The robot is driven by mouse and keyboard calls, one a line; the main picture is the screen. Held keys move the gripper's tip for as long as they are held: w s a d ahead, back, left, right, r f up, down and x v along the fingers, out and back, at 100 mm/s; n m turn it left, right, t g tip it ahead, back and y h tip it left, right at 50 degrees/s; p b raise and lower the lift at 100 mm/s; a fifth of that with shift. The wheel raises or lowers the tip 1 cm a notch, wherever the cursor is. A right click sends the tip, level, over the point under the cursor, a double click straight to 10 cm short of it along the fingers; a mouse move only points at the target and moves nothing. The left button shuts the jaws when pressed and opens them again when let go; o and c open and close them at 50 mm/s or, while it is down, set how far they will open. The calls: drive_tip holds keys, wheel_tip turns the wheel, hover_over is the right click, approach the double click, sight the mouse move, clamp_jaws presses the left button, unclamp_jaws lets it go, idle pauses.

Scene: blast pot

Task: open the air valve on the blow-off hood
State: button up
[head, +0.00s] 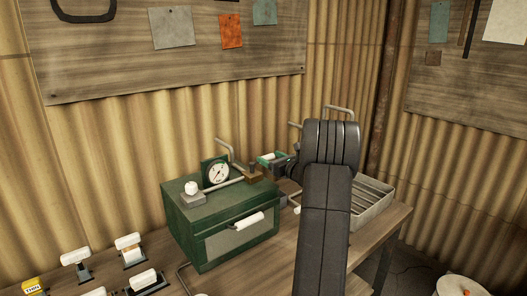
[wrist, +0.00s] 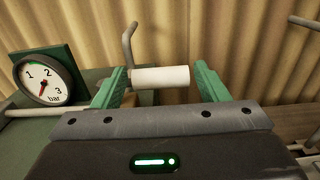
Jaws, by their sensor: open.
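The green blow-off hood (head: 205,240) stands on the bench in the head view. On top are a pressure gauge (head: 217,174) and a pipe leading right to a brass-coloured fitting (head: 253,172). The gauge also shows in the wrist view (wrist: 43,80), its red needle pointing down. My gripper (head: 268,158) is open at the right end of the hood's top. In the wrist view a white cylindrical grip (wrist: 161,77), apparently the air valve's handle, lies crosswise between my green fingers (wrist: 159,70). Its left end is close to the left finger; contact is unclear. The handle's mount is hidden.
A bent grey pipe (wrist: 130,45) rises behind the white grip. The hood's front has a white bar handle (head: 249,221). A ribbed metal tray (head: 370,203) stands right of my arm. Several white-handled clamps (head: 130,248) sit at the bench's left. Corrugated wall stands close behind.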

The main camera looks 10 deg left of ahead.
sight(267, 156)
drive_tip(key=p+x, duration=0.1)
drive_tip(key=x, duration=0.3)
drive_tip(key=shift+w+a, duration=0.3)
drive_tip(key=c, duration=1.1)
